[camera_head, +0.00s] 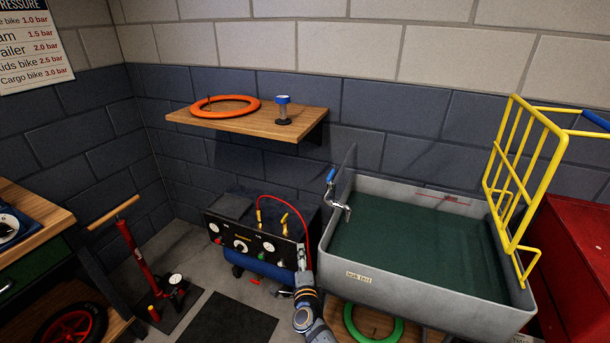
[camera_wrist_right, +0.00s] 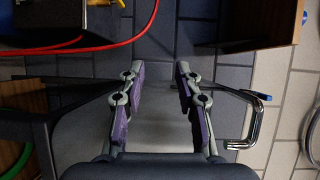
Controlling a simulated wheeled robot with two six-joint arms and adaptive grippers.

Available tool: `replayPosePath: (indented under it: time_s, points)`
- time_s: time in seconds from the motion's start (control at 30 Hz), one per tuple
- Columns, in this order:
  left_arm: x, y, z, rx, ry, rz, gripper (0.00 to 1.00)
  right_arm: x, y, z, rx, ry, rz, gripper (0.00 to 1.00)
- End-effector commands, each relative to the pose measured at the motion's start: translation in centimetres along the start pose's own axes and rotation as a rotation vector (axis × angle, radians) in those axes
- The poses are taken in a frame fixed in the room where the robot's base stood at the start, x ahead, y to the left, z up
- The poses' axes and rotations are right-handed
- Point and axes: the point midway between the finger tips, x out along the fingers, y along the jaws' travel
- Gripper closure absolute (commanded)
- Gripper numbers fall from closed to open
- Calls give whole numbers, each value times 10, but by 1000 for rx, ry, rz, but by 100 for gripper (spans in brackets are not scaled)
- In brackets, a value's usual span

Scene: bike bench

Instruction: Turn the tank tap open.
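The tank tap (camera_head: 340,200) is a chrome spout with a blue lever (camera_head: 331,175), mounted at the left end of the grey leak-test tank (camera_head: 425,286). The tap also shows in the right wrist view as a bent chrome pipe (camera_wrist_right: 254,128), with its blue lever end (camera_wrist_right: 258,96) to the right of my fingers. My right gripper (camera_head: 303,258) is left of the tank and lower than the tap in the head view. In the wrist view this gripper (camera_wrist_right: 158,72) has its purple-padded fingers apart and nothing between them. My left gripper is not in view.
A compressor panel (camera_head: 262,243) with a red hose (camera_head: 289,199) stands just left of my right gripper. A wooden shelf (camera_head: 240,124) with an orange ring (camera_head: 225,106) is on the wall above. A yellow rack (camera_head: 520,180) stands at the tank's right end.

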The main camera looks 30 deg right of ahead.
Motion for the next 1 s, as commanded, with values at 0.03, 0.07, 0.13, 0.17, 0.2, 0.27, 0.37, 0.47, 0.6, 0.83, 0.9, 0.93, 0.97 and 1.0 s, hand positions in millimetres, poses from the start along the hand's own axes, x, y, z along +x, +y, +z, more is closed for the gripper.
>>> replayPosePath:
  time_s: [0.03, 0.07, 0.13, 0.17, 0.2, 0.27, 0.37, 0.47, 0.6, 0.83, 0.9, 0.93, 0.97, 1.0]
  points:
    - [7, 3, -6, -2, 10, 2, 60, 9, -23, -2, 102, 40, -49, 66]
    - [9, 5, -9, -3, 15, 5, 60, 13, -39, -4, 174, 67, -78, 66]
    - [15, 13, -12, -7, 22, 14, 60, 22, -80, -13, 377, 135, -157, 66]
    - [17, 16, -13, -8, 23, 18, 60, 25, -98, -18, 474, 164, -192, 66]
    - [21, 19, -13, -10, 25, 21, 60, 28, -119, -25, 601, 199, -233, 66]
    - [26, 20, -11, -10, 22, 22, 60, 29, -148, -35, 793, 246, -289, 66]
    - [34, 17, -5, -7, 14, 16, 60, 27, -187, -50, 1108, 305, -362, 66]
    - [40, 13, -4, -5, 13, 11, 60, 22, -213, -60, 1382, 344, -404, 66]
    - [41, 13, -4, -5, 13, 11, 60, 18, -227, -63, 1549, 363, -414, 66]
    - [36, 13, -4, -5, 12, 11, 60, 31, -230, -70, 1549, 362, -415, 66]
    - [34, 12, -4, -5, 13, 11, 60, 42, -231, -77, 1546, 363, -417, 66]
    - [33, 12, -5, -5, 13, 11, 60, 48, -232, -80, 1544, 363, -417, 66]
    - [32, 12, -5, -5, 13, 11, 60, 55, -232, -83, 1545, 362, -416, 66]
    - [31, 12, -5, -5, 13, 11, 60, 62, -232, -88, 1543, 364, -416, 66]
